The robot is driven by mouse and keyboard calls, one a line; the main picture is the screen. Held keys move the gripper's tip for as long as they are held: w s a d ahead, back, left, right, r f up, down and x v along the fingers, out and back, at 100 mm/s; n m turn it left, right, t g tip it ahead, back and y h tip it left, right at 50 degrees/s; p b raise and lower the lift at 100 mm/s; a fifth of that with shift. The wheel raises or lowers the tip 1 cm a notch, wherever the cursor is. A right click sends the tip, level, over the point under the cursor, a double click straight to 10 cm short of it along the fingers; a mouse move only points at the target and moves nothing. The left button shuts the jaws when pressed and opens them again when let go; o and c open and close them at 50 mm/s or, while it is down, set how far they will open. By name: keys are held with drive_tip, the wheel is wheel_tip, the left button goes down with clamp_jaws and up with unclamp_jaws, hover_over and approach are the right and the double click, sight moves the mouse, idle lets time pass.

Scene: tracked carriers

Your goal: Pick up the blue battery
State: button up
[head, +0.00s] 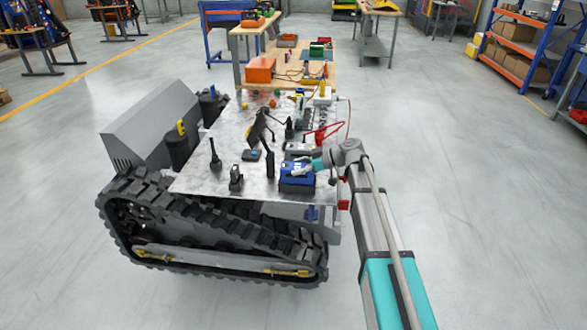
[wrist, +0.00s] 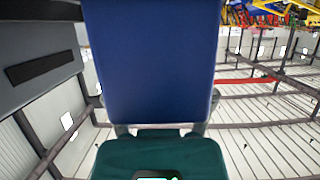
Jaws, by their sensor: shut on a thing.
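The blue battery (head: 297,180) is a boxy blue block with dark parts, at the front right of the metal-topped tracked carrier in the head view. My gripper (head: 304,166) reaches it from the right and is shut on it near its top.
The carrier top (head: 205,186) bears a handheld radio (head: 215,155), a small dark device (head: 251,155), a grey box (head: 299,147) and a red-handled tool (head: 325,131). A wooden workbench (head: 285,80) stands behind.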

drive_tip(key=shift+r+p, duration=1.2)
drive_tip(key=shift+r, duration=0.1)
drive_tip(key=s+a+r+p, duration=0.6)
drive_tip(key=s+r+p, duration=0.4)
drive_tip(key=s, duration=0.2)
drive_tip(key=shift+s+a+r, duration=0.15)
drive_tip(key=shift+s+a, duration=0.1)
drive_tip(key=shift+r, duration=0.1)
drive_tip(key=shift+r+p, duration=0.55)
drive_tip(key=shift+p, duration=0.25)
